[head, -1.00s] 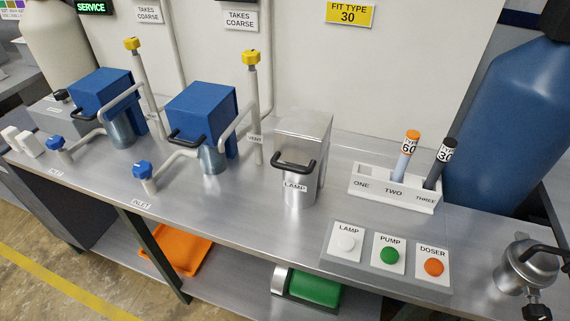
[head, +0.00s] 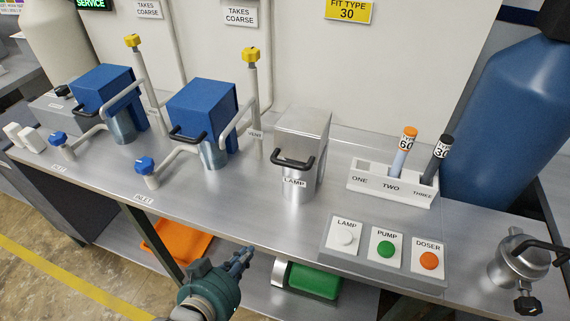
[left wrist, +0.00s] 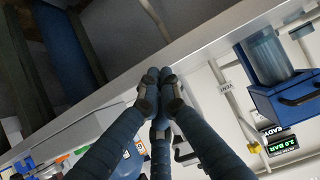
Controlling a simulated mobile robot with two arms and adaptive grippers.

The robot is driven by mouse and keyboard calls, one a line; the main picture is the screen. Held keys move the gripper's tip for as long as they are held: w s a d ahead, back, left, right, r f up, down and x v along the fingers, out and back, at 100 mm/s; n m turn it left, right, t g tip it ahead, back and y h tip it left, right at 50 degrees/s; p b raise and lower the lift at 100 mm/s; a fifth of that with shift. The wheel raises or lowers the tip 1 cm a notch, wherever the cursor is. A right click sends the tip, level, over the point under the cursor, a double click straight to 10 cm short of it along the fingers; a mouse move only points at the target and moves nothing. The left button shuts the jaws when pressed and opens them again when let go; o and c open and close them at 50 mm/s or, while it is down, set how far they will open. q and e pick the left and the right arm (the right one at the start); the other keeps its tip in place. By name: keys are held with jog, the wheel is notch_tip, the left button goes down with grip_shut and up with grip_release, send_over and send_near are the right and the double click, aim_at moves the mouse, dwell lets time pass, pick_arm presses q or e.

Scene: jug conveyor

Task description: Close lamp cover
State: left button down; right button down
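The lamp unit (head: 303,125) is a silver box-shaped cover on a silver cylinder marked LAMP, standing on the metal bench in the head view. A black handle (head: 292,162) sticks out at its front. Whether the cover sits fully down, I cannot tell. My left gripper (head: 245,258) is in front of the bench's front edge, below and left of the lamp unit and apart from it. In the left wrist view its dark fingers (left wrist: 158,92) come together at the tips with nothing between them. My right gripper is not in view.
Two blue-covered units (head: 202,108) stand left of the lamp, with pipes and blue valve knobs (head: 145,165). A white rack (head: 392,186) holds two tubes on the right. A button panel (head: 386,255) lies at the front right. Bench space in front of the lamp is clear.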

pick_arm(q)
jog(key=d+r+t+h, duration=0.1)
jog(key=d+r+t, duration=0.15)
jog(key=r, duration=0.45)
jog(key=w+d+r+t+h, duration=0.1)
jog(key=d+r+t, duration=0.1)
jog(key=r+t, duration=0.3)
jog(key=d+r+t+h, duration=0.1)
jog(key=d+r+t, duration=0.15)
jog(key=r, duration=0.55)
jog(key=a+p+x, duration=0.1)
jog(key=p+x, duration=0.3)
jog(key=x, duration=0.6)
jog(key=shift+f, duration=2.25)
jog(key=shift+s+f, duration=0.1)
jog(key=f, duration=0.1)
jog(key=f+b, duration=0.1)
jog(key=f, duration=0.1)
jog(key=shift+s, duration=0.35)
